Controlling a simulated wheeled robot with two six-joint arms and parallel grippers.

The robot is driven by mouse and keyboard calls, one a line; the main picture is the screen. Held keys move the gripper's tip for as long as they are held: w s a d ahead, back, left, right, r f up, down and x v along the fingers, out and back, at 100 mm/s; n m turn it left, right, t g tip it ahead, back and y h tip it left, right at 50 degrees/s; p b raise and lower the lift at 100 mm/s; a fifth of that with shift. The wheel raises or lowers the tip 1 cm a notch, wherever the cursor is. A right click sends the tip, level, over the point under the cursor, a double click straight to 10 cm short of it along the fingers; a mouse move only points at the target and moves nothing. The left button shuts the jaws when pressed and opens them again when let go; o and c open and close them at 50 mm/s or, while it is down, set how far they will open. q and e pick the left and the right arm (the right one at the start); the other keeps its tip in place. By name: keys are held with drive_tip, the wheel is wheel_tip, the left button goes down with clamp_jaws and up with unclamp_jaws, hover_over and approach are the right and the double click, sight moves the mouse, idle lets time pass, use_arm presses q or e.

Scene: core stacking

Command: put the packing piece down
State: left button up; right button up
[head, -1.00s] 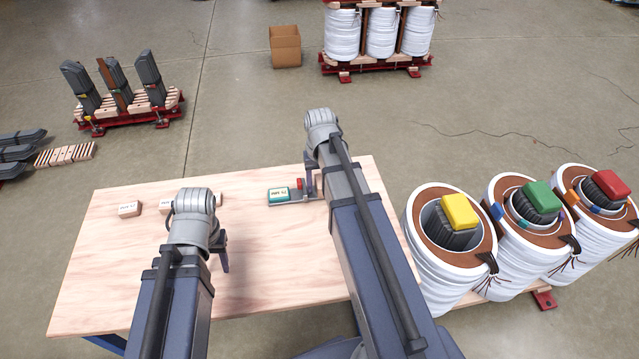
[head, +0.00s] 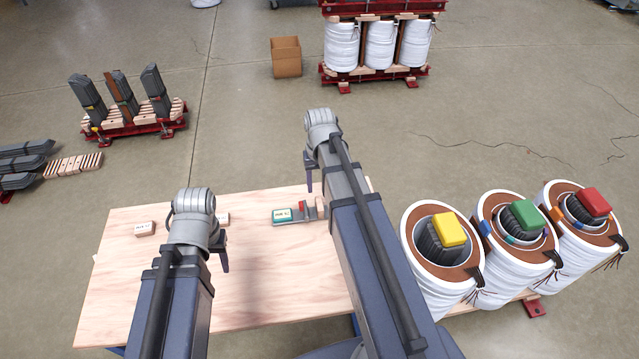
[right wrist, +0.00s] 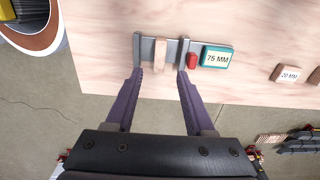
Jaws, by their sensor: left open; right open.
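The packing piece, a small pale wooden block (right wrist: 160,54), sits at the metal gauge (right wrist: 172,40) between its two upright jaws. Whether it touches either jaw I cannot tell. In the head view the block (head: 320,204) is at the gauge's right end, partly beside my right arm. The gauge carries a red part (right wrist: 192,61) and a teal 75 MM display (right wrist: 217,58). My right gripper (right wrist: 160,75) is open and empty, its fingers apart from the block; it also shows in the head view (head: 309,185). My left gripper (head: 221,255) is open over the table's left part.
The wooden table (head: 270,270) is mostly bare. A labelled block (head: 145,228) lies at its left, and a 20 MM block (right wrist: 289,75) lies near the gauge. Three white coils (head: 440,260) with yellow, green and red caps stand right of the table. A cardboard box (head: 286,57) stands behind.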

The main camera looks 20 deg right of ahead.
use_arm(q)
drive_tip(key=shift+r+p, duration=0.45)
drive_tip(key=shift+r, duration=0.5)
use_arm(e)
drive_tip(key=s+a+r+n, duration=0.1)
drive_tip(key=s+a+n, duration=0.2)
drive_tip(key=s+a, duration=0.3)
drive_tip(key=s+a+r+n+h, duration=0.1)
drive_tip(key=s+a+n, duration=0.2)
drive_tip(key=a, duration=1.2)
drive_tip(key=s, duration=0.3)
drive_tip(key=shift+s+n, duration=0.3)
drive_tip(key=shift+s, duration=0.1)
